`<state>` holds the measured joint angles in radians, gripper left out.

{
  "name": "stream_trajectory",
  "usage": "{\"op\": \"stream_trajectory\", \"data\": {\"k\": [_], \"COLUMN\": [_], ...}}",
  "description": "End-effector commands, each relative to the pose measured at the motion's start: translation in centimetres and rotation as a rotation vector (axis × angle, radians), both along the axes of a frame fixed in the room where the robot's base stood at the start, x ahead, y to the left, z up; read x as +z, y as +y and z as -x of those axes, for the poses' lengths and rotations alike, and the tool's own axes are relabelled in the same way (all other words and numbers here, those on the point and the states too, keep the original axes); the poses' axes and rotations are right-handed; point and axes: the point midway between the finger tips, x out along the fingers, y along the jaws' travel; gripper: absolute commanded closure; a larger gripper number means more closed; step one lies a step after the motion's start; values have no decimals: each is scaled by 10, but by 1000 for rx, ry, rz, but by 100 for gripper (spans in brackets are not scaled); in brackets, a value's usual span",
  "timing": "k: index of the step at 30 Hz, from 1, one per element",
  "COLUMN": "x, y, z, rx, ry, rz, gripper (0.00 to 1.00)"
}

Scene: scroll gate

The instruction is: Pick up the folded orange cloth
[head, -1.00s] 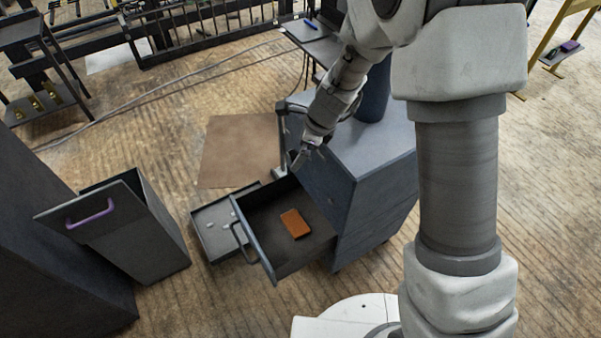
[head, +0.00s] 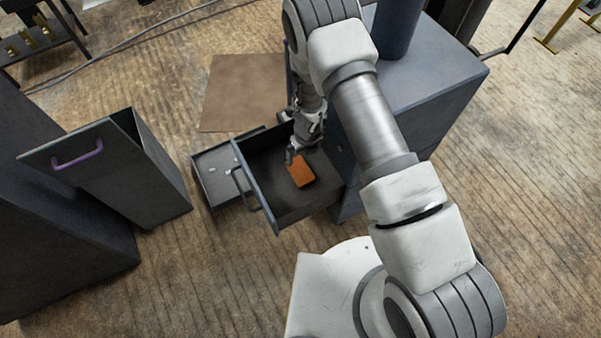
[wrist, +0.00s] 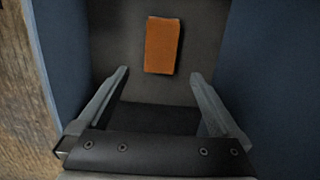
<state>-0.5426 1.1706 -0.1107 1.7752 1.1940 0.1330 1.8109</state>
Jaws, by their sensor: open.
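The folded orange cloth (head: 301,171) lies flat on the dark floor of an open drawer (head: 270,201). In the wrist view the cloth (wrist: 162,45) is a small upright rectangle beyond my fingertips, between the drawer's blue side walls. My gripper (head: 291,157) is at the drawer, close to the cloth's far end in the head view. In the wrist view my gripper (wrist: 160,82) is open, with its two fingers apart and nothing between them. The cloth lies ahead of the fingers, roughly centred on the gap.
The drawer sticks out of a blue-grey cabinet (head: 430,75). A shallow grey tray (head: 222,190) with small pale pieces sits beside the drawer. A grey bin-like drawer with a purple handle (head: 78,155) stands at left. A brown mat (head: 243,92) lies on the wooden floor.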

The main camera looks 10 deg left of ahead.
Motion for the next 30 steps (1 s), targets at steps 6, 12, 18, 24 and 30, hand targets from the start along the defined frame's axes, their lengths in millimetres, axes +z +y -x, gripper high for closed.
{"op": "stream_trajectory", "data": {"k": [6, 12, 18, 24, 30], "x": [-54, -81, -90, -117, -138], "y": [4, 7, 8, 8, 10], "z": [-6, -10, -11, -14, -18], "rx": [1, 1, 2, 3, 2], "ry": [1, 0, 0, 1, -2], "rz": [1, -1, -1, 0, -1], "gripper": [0, 0, 0, 0, 0]}}
